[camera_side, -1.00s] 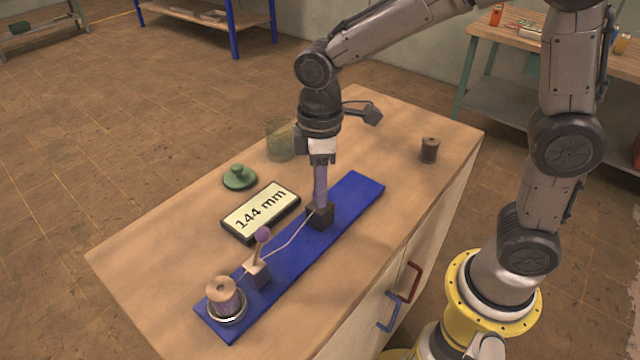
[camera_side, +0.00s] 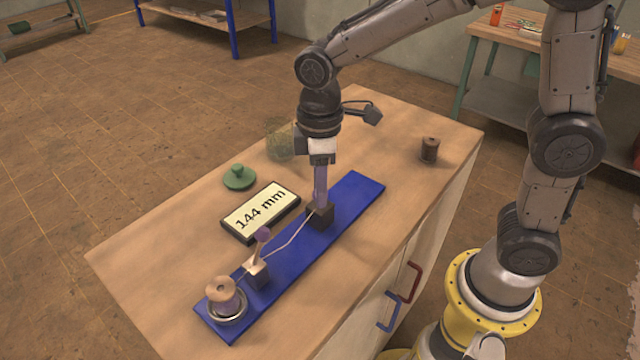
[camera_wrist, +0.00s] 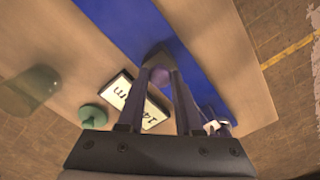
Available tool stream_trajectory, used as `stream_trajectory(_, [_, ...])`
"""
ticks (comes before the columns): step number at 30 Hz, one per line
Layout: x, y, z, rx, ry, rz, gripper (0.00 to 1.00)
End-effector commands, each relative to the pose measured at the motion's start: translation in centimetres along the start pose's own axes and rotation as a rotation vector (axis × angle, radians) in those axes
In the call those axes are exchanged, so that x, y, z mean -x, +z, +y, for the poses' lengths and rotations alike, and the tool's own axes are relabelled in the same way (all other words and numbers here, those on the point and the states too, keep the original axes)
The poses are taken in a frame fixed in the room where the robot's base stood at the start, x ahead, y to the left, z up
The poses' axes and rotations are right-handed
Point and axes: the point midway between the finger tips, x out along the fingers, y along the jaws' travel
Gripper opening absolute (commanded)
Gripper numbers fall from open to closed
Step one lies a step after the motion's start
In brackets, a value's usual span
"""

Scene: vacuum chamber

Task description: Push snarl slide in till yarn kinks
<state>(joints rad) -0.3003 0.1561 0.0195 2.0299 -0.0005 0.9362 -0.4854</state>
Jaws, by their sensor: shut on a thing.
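The slide is a dark block (camera_side: 320,215) with an upright purple post, standing on the blue rail board (camera_side: 352,197). My gripper (camera_side: 321,165) is shut on the post's upper part from above; in the wrist view the fingers (camera_wrist: 165,85) close around its purple top. A display (camera_side: 261,211) reads 144 mm.
A green lidded knob (camera_side: 238,177) and a clear greenish glass (camera_side: 281,140) stand behind the display. A brown spool (camera_side: 429,150) stands at the far right of the wooden top. The board's far end beyond the slide is clear.

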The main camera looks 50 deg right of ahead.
Motion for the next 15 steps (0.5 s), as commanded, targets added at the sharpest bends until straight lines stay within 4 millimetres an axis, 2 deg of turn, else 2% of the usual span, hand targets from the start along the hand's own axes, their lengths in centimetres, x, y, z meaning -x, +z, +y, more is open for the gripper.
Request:
stream_trajectory(9, [0.2,-1.1,-1.1,0.001,0.001,0.003,0.0])
stream_trajectory(15, [0.2,-1.1,-1.0,-0.001,0.001,0.003,0.0])
